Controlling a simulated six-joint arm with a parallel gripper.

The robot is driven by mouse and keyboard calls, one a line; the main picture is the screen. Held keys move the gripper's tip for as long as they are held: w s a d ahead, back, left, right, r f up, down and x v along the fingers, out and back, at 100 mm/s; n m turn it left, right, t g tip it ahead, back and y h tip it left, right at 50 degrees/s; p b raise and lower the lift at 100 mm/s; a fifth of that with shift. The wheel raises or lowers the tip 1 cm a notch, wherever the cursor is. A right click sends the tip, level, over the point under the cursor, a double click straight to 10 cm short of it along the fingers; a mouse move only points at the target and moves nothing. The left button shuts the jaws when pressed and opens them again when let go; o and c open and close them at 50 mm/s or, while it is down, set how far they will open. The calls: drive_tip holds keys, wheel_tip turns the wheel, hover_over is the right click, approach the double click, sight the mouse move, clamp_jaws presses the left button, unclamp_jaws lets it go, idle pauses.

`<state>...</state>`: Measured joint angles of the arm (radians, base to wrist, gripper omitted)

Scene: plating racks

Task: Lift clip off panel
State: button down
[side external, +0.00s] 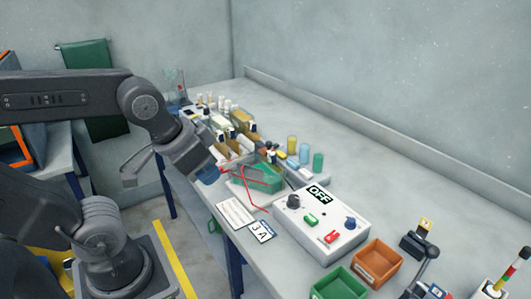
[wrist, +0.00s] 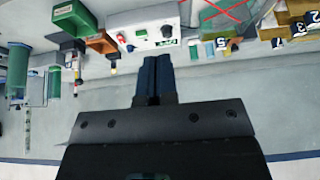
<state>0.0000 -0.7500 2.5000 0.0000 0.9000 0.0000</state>
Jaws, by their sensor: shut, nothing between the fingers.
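My gripper (side external: 226,162) is above the near edge of the bench, close to the green tray and the red wire. In the wrist view its two dark fingers (wrist: 158,75) are together with nothing between them. Several tan panels (side external: 243,115) stand in a row on the bench beyond the gripper; they also show at the upper right of the wrist view (wrist: 283,18). Small dark and white pieces sit at the panels' tops, too small for me to tell which is a clip. My gripper partly hides the nearest pieces in the side view.
A white control box (side external: 345,213) labelled OFF stands in front of a green tray (side external: 268,186) crossed by red wire (side external: 246,190). Brown (side external: 378,261) and green (side external: 340,284) bins sit nearer. Coloured cylinders (side external: 292,144) stand behind. The bench's back right is clear.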

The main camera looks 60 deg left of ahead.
drive_tip(key=c, duration=1.8)
unclamp_jaws()
drive_tip(key=shift+o, duration=0.6)
drive_tip(key=shift+w+r, duration=0.1)
drive_tip(key=shift+r, duration=0.05)
drive_tip(key=o, duration=0.6)
drive_tip(key=w+a+r+n, duration=0.1)
drive_tip(key=w, duration=0.2)
drive_tip(key=w+a+r+n+g, duration=0.1)
drive_tip(key=w+r, duration=0.1)
drive_tip(key=w+a+r+n, duration=0.1)
drive_tip(key=w, duration=0.2)
drive_tip(key=shift+w+a+r+g, duration=0.3)
drive_tip(key=shift+r+g, duration=0.05)
drive_tip(key=shift+g, duration=0.05)
drive_tip(key=shift+o, duration=0.5)
drive_tip(key=w+a+r+n+g, duration=0.1)
drive_tip(key=w+a+n, duration=0.1)
drive_tip(key=w, duration=0.4)
drive_tip(key=shift+a+n+y, duration=0.3)
drive_tip(key=shift+a, duration=0.55)
drive_tip(key=n+g, duration=0.3)
drive_tip(key=n, duration=0.2)
hover_over(269, 142)
wheel_tip(269, 142, down, 4)
drive_tip(key=f, duration=0.1)
wheel_tip(269, 142, down, 13)
drive_tip(key=shift+r, duration=0.1)
